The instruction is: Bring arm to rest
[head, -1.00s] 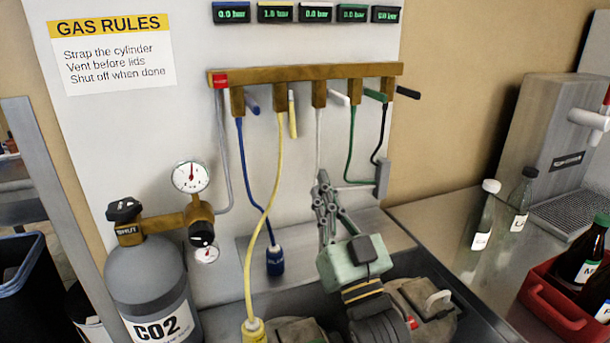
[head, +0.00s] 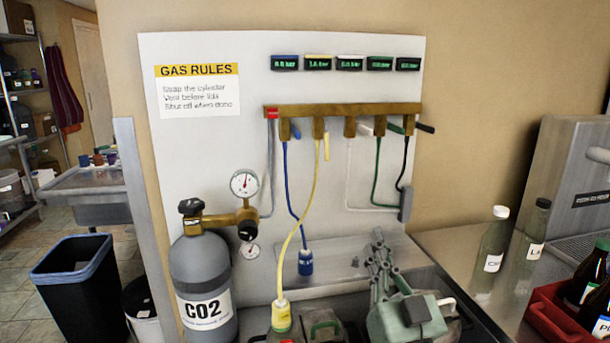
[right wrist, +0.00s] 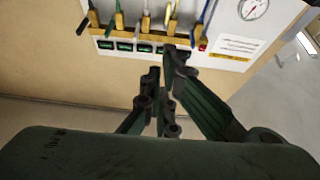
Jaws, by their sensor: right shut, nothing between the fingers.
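My right gripper (head: 378,238) is shut and empty at the lower middle of the head view, in front of the white panel's lower part. It is apart from the hoses. In the right wrist view its fingers (right wrist: 165,88) show close together, with nothing between them. My left gripper is not in view. The brass manifold (head: 345,110) with several valve levers hangs on the panel (head: 230,140). A yellow hose (head: 304,215) runs down from it to a yellow connector (head: 281,315). A blue hose ends in a blue connector (head: 305,262).
The grey CO2 cylinder (head: 200,265) with its gauge (head: 244,183) stands at the left of the panel. Bottles (head: 491,250) and a red crate (head: 545,315) are on the right counter.

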